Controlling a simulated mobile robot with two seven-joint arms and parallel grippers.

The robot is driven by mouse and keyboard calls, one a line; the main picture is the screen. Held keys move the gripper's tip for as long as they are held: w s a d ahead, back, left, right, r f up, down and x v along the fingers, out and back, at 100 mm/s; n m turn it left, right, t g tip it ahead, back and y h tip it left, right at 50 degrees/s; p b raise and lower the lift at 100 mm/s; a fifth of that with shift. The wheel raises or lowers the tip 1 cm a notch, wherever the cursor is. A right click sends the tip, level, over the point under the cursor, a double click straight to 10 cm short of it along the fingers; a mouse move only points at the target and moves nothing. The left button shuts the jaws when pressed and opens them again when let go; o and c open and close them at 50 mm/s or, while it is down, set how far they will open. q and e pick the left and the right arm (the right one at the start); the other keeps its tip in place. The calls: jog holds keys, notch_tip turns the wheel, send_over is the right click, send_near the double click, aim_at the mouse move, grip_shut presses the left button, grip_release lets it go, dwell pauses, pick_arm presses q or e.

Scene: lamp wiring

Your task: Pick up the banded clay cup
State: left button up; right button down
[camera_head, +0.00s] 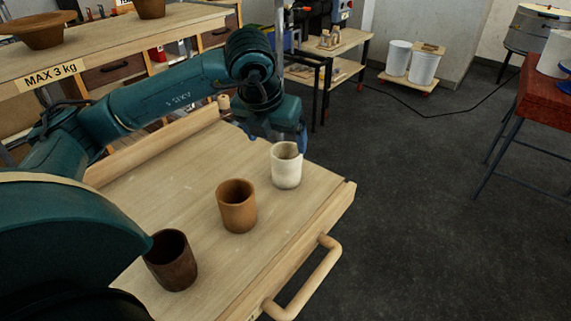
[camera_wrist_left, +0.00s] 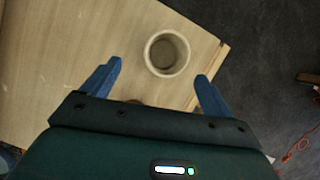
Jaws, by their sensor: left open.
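Three cups stand upright in a slanting row on a wooden tabletop (camera_head: 140,205): a dark brown cup (camera_head: 172,262), an orange-brown cup (camera_head: 237,206) and a cream cup (camera_head: 286,166) near the far right corner. I cannot make out clear bands on any of them. My left gripper (camera_head: 300,138) is at the far edge of the table, just behind the cream cup. In the left wrist view its blue fingers (camera_wrist_left: 159,72) are open and apart, with the cream cup (camera_wrist_left: 167,53) showing beyond and between them, apparently untouched. My right gripper is not in view.
A wooden handle (camera_head: 305,285) sticks out from the table's right side. A shelf marked MAX 3 kg (camera_head: 52,76) with bowls stands behind at left. A low ledge (camera_head: 155,150) runs along the table's back. Open floor lies to the right.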

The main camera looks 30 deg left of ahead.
aim_at(281, 152)
pick_arm(q)
jog(key=x, duration=0.5)
jog(key=shift+f, duration=0.3)
jog(key=x, duration=0.1)
jog(key=p+x, duration=0.1)
jog(key=x, duration=0.3)
jog(key=shift+w+d, duration=0.15)
jog(key=shift+d, duration=0.25)
jog(key=c, duration=1.2)
